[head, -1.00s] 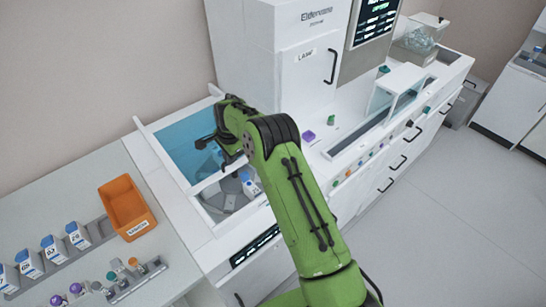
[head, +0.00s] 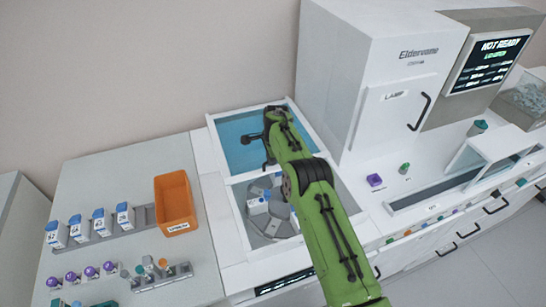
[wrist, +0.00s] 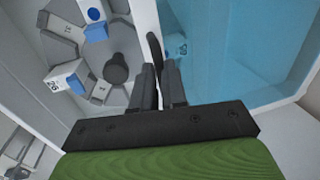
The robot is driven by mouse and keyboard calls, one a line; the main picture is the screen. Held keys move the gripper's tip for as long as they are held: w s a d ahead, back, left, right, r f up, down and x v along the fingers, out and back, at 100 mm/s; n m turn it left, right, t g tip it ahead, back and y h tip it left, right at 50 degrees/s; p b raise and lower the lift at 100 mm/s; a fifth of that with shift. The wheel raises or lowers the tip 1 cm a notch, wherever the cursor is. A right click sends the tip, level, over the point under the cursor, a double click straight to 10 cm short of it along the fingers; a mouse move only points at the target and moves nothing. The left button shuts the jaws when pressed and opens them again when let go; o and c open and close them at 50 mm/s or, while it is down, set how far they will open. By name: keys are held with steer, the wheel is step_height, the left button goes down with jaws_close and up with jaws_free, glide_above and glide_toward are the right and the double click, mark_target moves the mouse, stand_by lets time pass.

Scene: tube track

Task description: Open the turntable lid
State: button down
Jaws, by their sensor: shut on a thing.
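The turntable lid (head: 237,127) is a clear blue panel over the back half of a white-framed well, and it also fills the right of the wrist view (wrist: 235,50). The grey turntable (head: 281,228) shows uncovered in the front half, with white and blue cartons on it; it is at the left of the wrist view (wrist: 62,50). My gripper (wrist: 160,88) is shut on the dark lid handle (wrist: 155,50), at the edge between the lid and the uncovered turntable. My arm hides part of the lid and turntable in the head view.
A tall white cabinet (head: 375,80) stands close to the right of the well. On the left bench are an orange bin (head: 175,200), a row of white and blue cartons (head: 100,222) and small capped tubes (head: 90,272). A purple piece (head: 375,180) sits at the right.

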steer(key=c, duration=1.2)
jaws_free()
steer(key=shift+d, duration=0.1)
steer(key=shift+o, duration=0.2)
step_height(320, 180, up, 15)
steer(key=s+d, duration=0.1)
steer(key=s, duration=0.2)
steer(key=shift+r, duration=0.2)
steer(key=s+d+r+n+t+b, duration=0.1)
steer(key=s+d+r+n, duration=0.3)
steer(key=s+r, duration=0.35)
steer(key=s+d+r+n+t+b, duration=0.1)
steer(key=s+d+r+n+b, duration=0.15)
steer(key=s+d+r, duration=0.45)
steer(key=s+d+f+n, duration=0.1)
steer(key=s+f+n, duration=0.3)
steer(key=s, duration=0.9)
steer(key=s+d+f+n+t+b, duration=0.1)
steer(key=s+f+n, duration=0.2)
steer(key=s, duration=1)
step_height(320, 180, down, 2)
steer(key=shift+d+f+n+t+h, duration=0.1)
steer(key=shift+d+n+t+h, duration=0.2)
steer(key=shift+n+h, duration=0.1)
